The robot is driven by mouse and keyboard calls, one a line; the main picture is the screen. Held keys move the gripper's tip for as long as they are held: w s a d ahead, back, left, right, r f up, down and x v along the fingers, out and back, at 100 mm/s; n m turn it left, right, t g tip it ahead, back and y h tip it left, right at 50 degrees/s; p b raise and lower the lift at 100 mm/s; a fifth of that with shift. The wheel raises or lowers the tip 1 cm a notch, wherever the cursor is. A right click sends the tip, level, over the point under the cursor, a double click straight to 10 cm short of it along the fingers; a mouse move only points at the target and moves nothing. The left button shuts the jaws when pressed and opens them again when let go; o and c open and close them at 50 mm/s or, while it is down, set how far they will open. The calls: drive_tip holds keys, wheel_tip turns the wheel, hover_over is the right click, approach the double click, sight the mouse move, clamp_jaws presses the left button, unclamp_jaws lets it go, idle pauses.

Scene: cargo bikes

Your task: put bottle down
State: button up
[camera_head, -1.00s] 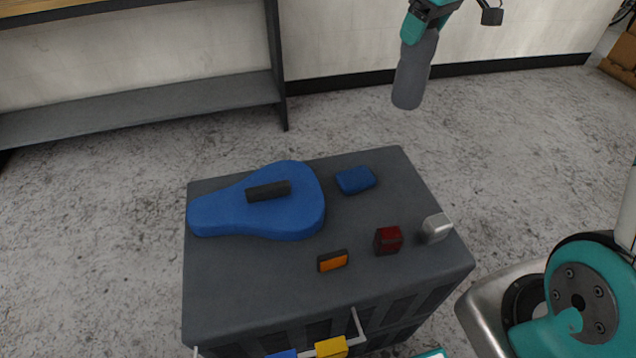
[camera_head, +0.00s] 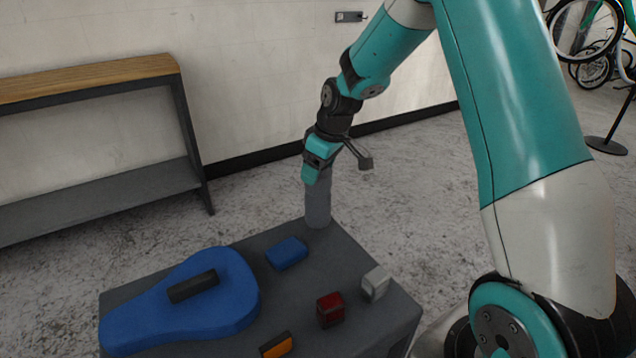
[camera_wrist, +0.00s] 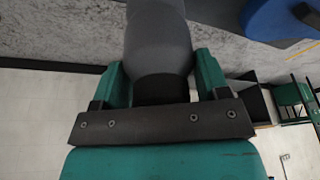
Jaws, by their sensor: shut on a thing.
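A grey bottle (camera_head: 318,204) is upright in my gripper (camera_head: 319,172), at the far corner of the dark grey cart top (camera_head: 350,266) in the head view. Its lower end appears at or just over the cart's far edge; I cannot tell whether it touches. In the wrist view the bottle (camera_wrist: 157,40) sits between the two teal fingers of my gripper (camera_wrist: 160,80), which are shut on its neck end.
On the cart top are a blue saddle-shaped case (camera_head: 215,312) with a black bar (camera_head: 192,286), a blue box (camera_head: 287,253), a red block (camera_head: 330,309), a light grey block (camera_head: 376,283) and an orange-faced block (camera_head: 276,345). A wood-topped shelf (camera_head: 90,80) stands at the back left.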

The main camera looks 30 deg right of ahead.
sight(318, 192)
drive_tip(key=shift+f, duration=1.9)
drive_tip(key=shift+f, duration=0.15)
drive_tip(key=o, duration=1.2)
